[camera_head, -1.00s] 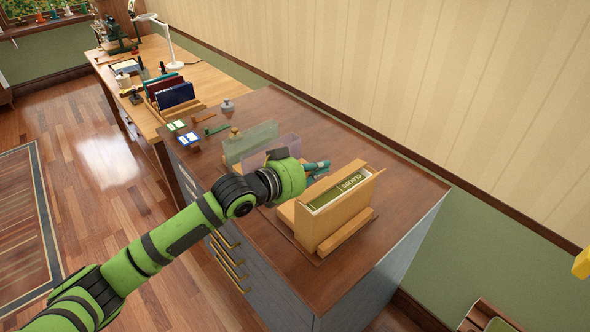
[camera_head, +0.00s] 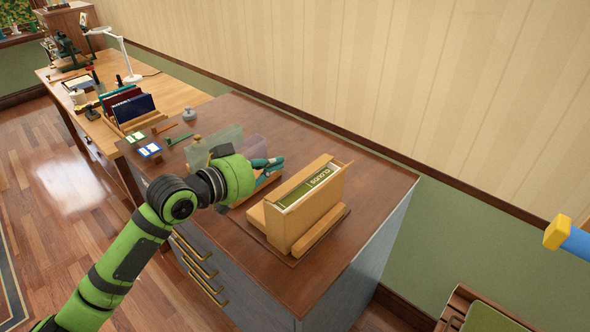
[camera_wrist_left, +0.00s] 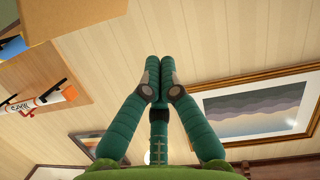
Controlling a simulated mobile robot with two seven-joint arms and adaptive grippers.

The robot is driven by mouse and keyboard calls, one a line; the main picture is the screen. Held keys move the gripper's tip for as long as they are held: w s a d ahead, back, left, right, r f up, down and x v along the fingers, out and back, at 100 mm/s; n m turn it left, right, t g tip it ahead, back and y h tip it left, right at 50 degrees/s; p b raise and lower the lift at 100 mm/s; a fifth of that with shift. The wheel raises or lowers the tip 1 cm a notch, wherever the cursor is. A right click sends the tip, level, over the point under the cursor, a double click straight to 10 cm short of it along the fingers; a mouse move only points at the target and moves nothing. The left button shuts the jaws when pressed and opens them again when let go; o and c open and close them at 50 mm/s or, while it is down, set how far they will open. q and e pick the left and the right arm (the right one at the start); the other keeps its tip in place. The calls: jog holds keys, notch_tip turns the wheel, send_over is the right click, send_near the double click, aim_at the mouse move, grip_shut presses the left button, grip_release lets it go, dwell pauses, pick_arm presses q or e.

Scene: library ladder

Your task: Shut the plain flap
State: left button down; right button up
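A light-wood case (camera_head: 312,214) stands on the brown cabinet top, its top open. A green book (camera_head: 318,186) with "CLOUDS" on it sits inside. A plain tan panel (camera_head: 304,178) rises along the case's far side; I cannot tell for certain whether it is the plain flap. My left gripper (camera_head: 268,172) is left of the case, apart from it, above the cabinet top. In the left wrist view its green fingers (camera_wrist_left: 160,78) meet at the tips with nothing between them. A tan surface, perhaps the case, crosses the upper left there. My right gripper is not in view.
Clear panels (camera_head: 215,145) stand behind my left gripper. Cards (camera_head: 142,144) and small tools lie on the cabinet's far left. A desk (camera_head: 175,100) with books and a lamp stands beyond. A blue and yellow object (camera_head: 570,238) shows at the right edge.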

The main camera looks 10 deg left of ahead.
pick_arm(q)
jog(key=p, duration=0.2)
send_over(297, 181)
jog(key=shift+w+f, duration=0.45)
jog(key=shift+f, duration=0.25)
jog(key=f, duration=0.3)
jog(key=shift+s+p, duration=0.25)
jog(key=shift+p, duration=0.1)
jog(key=shift+s+f, duration=0.15)
jog(key=shift+f, duration=0.4)
jog(key=shift+s+d+f+b, duration=0.1)
jog(key=shift+f+b, duration=0.7)
jog(key=shift+s+d, duration=0.15)
jog(key=shift+d, duration=0.05)
